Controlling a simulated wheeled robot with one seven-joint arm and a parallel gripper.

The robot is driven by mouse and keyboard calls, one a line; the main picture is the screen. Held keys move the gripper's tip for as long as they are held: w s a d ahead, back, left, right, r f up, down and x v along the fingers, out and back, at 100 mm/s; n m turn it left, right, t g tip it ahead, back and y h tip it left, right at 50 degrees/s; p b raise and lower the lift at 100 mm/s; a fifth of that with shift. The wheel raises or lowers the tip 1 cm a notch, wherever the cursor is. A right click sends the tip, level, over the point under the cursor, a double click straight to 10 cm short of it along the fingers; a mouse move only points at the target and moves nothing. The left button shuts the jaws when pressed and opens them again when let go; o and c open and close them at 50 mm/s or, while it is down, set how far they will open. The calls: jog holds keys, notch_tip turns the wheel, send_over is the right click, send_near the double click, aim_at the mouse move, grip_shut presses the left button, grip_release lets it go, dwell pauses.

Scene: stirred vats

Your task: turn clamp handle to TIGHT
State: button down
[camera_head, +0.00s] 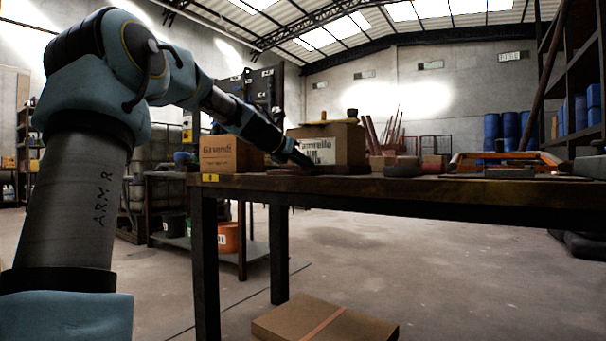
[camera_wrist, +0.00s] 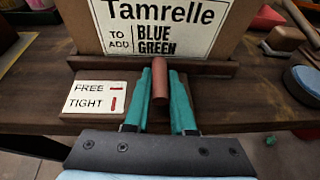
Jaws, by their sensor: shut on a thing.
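In the wrist view the clamp handle (camera_wrist: 160,84) is a reddish-brown rounded bar. It runs up and down the picture, in line with the upright red mark beside TIGHT on the white label plate (camera_wrist: 95,99); the mark beside FREE lies flat. My gripper (camera_wrist: 164,72) has its two teal fingers on either side of the handle, shut on it. In the head view my gripper (camera_head: 304,160) reaches down to the table at the front of the Tamrelle box (camera_head: 350,146); the handle is too small to tell there.
The brown box (camera_wrist: 235,45) stands close behind the handle, with a dark wooden strip (camera_wrist: 85,63) along its foot. A second box (camera_head: 230,154) stands to the left on the table (camera_head: 400,190). A round blue-topped thing (camera_wrist: 308,82) lies at the right.

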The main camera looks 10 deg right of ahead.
jog(key=shift+s+d+m+g+h, duration=0.25)
jog(key=shift+m+g+h, duration=0.15)
jog(key=shift+m+g, duration=0.2)
jog(key=c, duration=0.7)
grip_release()
jog(key=shift+w+a, duration=0.1)
jog(key=p+v, duration=0.2)
jog(key=v, duration=0.8)
jog(key=shift+a+r+p, duration=0.15)
jog(key=shift+a+p, duration=0.15)
jog(key=shift+a, duration=0.1)
